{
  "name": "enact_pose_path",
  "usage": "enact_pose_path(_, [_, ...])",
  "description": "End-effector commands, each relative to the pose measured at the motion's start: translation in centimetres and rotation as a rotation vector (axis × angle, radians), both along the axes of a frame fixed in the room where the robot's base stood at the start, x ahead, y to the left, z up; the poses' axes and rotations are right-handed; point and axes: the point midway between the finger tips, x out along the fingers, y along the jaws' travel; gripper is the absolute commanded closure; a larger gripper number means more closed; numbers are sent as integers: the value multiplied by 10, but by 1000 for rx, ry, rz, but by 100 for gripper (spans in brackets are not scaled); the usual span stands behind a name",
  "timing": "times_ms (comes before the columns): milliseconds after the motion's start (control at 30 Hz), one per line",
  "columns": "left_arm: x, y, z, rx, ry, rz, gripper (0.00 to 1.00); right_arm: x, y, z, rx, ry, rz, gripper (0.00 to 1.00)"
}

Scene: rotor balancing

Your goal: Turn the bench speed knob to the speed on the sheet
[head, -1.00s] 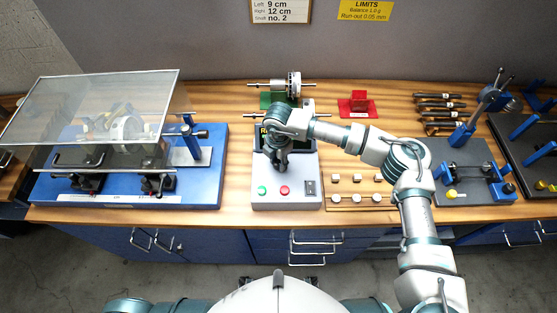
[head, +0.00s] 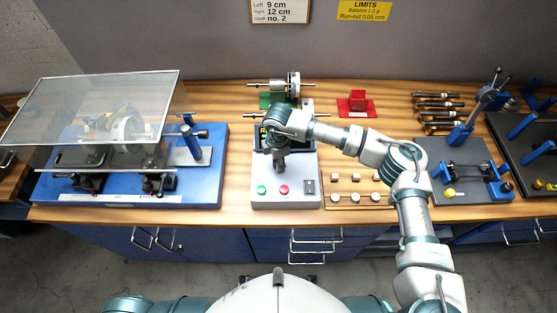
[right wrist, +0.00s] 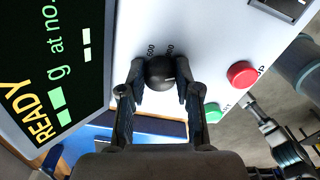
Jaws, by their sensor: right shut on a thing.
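The bench speed knob (right wrist: 160,72) is round and black and sits on the light grey panel of the control box (head: 300,192). Numbers are printed beside it, with 600 the clearest. My right gripper (right wrist: 159,78) has a dark finger on either side of the knob, shut on it. In the head view my right gripper (head: 280,165) points down over the box and hides the knob. A white sheet (head: 280,10) on the wall reads left 9 cm, right 12 cm, shaft no. 2. No speed shows on its visible part. My left gripper is not in view.
The box's screen (right wrist: 50,70) shows READY. A green button (head: 262,190), a red button (head: 285,190) and a dark switch (head: 310,187) lie near the gripper. A blue balancing bench (head: 207,185) with a clear cover (head: 100,100) stands left. Weights (head: 350,198) lie right.

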Motion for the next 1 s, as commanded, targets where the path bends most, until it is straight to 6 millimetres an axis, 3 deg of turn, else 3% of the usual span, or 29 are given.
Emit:
enact_pose_path(233, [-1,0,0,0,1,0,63,2,1,3,5,-7,-2,100])
enact_pose_path(267, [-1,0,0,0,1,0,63,2,1,3,5,-7,-2,65])
enact_pose_path(367, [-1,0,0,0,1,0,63,2,1,2,5,-6,-2,42])
enact_pose_path(733, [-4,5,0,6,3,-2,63,1,0,6,2,-3,0,42])
enact_pose_path(867, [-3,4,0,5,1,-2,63,1,1,25,2,-4,0,42])
enact_pose_path(1000, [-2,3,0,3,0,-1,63,2,1,57,3,-5,-1,42])
